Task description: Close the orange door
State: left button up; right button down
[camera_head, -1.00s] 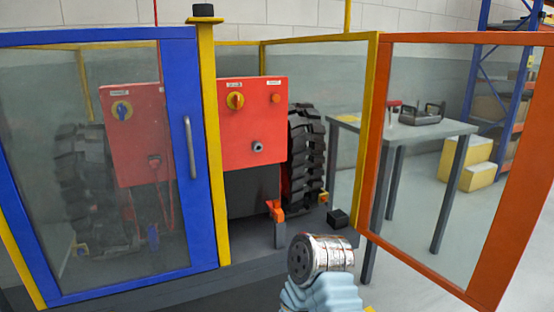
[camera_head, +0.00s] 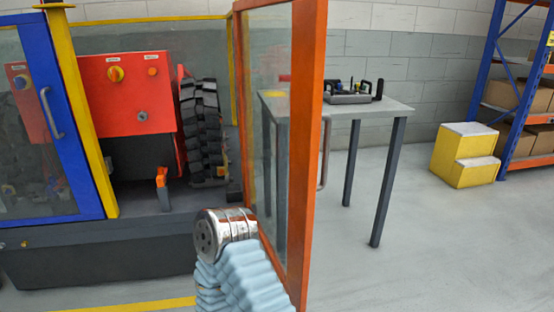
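The orange door (camera_head: 309,150), an orange frame around a clear pane (camera_head: 268,110), stands open. It is seen nearly edge-on, its free edge towards me. A vertical handle (camera_head: 324,155) shows just right of that edge. One of my arms, with a silver joint and light blue ribbed sleeve, is at the bottom centre, in front of the door's lower part. I cannot tell whether it touches the door. Neither gripper is in view.
The blue door (camera_head: 50,130) is at the left beside a yellow post (camera_head: 82,110). A red machine panel (camera_head: 126,95) and dark wheel (camera_head: 200,130) are inside the enclosure. A grey table (camera_head: 385,108) stands behind the orange door. Yellow steps (camera_head: 462,155) and a blue rack (camera_head: 487,60) are right. Floor at right is clear.

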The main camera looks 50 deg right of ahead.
aim_at(309, 18)
jog(key=k+l+u, duration=0.35)
jog(key=k+l, duration=0.35)
jog(key=i+l+z, duration=0.15)
jog(key=l, duration=0.3)
jog(key=i+l+z, duration=0.15)
jog(key=l, duration=0.3)
jog(key=i+l+z, duration=0.15)
jog(key=l, duration=0.25)
jog(key=i+l+z, duration=0.15)
jog(key=l, duration=0.25)
jog(key=k+l+z, duration=0.1)
jog(key=k+l, duration=0.5)
jog(key=l, duration=0.25)
jog(key=z, duration=0.15)
jog(key=i+j, duration=0.05)
